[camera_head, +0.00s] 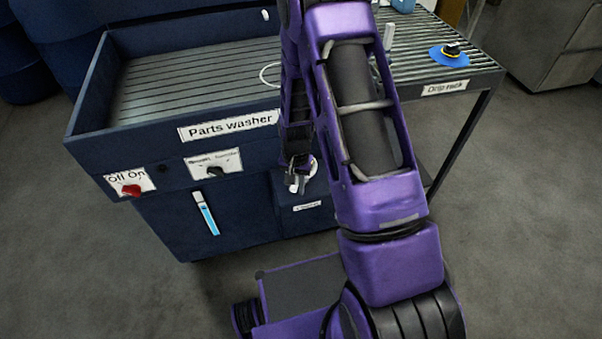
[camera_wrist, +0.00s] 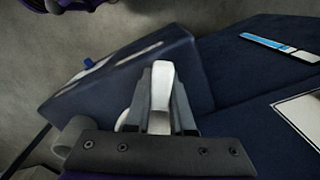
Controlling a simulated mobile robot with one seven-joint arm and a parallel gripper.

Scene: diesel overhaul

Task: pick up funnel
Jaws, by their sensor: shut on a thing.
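A blue, wide-rimmed piece with a dark, yellow-marked top (camera_head: 450,53) lies on the drip rack (camera_head: 425,62) at the upper right. It looks like the funnel, rim down, but is too small to be sure. My gripper (camera_head: 298,180) is well away from it, low in front of the parts washer. In the wrist view my gripper (camera_wrist: 160,105) is shut on a white, rounded, handle-like piece (camera_wrist: 160,78). A navy box-shaped part (camera_wrist: 195,75) lies just beyond the fingers. Whether the white piece is fixed to it I cannot tell.
The parts washer (camera_head: 85,115) has a red switch (camera_head: 131,190), a black knob (camera_head: 215,171) and a light-blue gauge strip (camera_head: 206,214) on its front. My arm hides part of the washer and rack. Grey floor (camera_head: 530,200) is clear at the right.

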